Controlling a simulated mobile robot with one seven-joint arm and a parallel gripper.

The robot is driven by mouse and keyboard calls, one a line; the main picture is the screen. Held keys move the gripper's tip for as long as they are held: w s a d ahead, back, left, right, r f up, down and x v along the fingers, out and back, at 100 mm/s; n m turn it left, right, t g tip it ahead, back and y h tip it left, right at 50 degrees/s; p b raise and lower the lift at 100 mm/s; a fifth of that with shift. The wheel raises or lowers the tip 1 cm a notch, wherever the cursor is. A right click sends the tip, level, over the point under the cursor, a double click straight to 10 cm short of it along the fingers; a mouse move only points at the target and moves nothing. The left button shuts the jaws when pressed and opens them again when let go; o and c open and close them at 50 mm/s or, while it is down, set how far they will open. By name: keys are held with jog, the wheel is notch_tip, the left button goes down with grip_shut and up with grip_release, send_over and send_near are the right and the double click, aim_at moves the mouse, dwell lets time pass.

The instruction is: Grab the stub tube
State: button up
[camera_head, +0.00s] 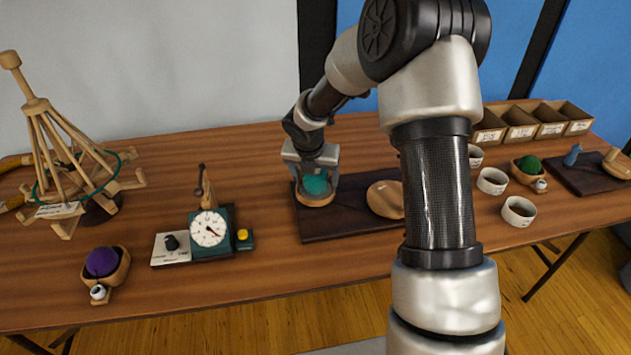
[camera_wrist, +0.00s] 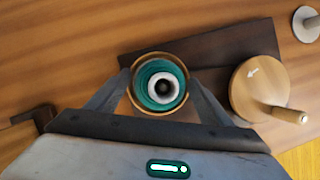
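A teal wound piece (camera_head: 316,184) sits in a round wooden cup (camera_head: 316,200) on the left part of a dark board. The wrist view looks down on the teal piece (camera_wrist: 145,84), with a pale ring (camera_wrist: 179,82) and a dark hole at its middle, inside the cup's rim. The pale ring looks like a tube end; I cannot tell for sure that it is the stub tube. My gripper (camera_head: 312,172) points down over the cup. In the wrist view its spread fingers (camera_wrist: 161,92) stand on either side of the cup, with no clear grip.
A wooden disc with a peg handle (camera_wrist: 246,96) is beside the cup on the dark board (camera_head: 345,226). A dial gauge (camera_head: 208,229), a purple ball in a wooden holder (camera_head: 102,262) and a wooden skein frame (camera_head: 62,150) stand left. White cups (camera_head: 518,211) and labelled boxes (camera_head: 520,125) stand right.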

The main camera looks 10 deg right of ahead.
jog(key=c, duration=1.1)
jog(key=shift+o, duration=0.2)
jog(key=shift+r, duration=0.1)
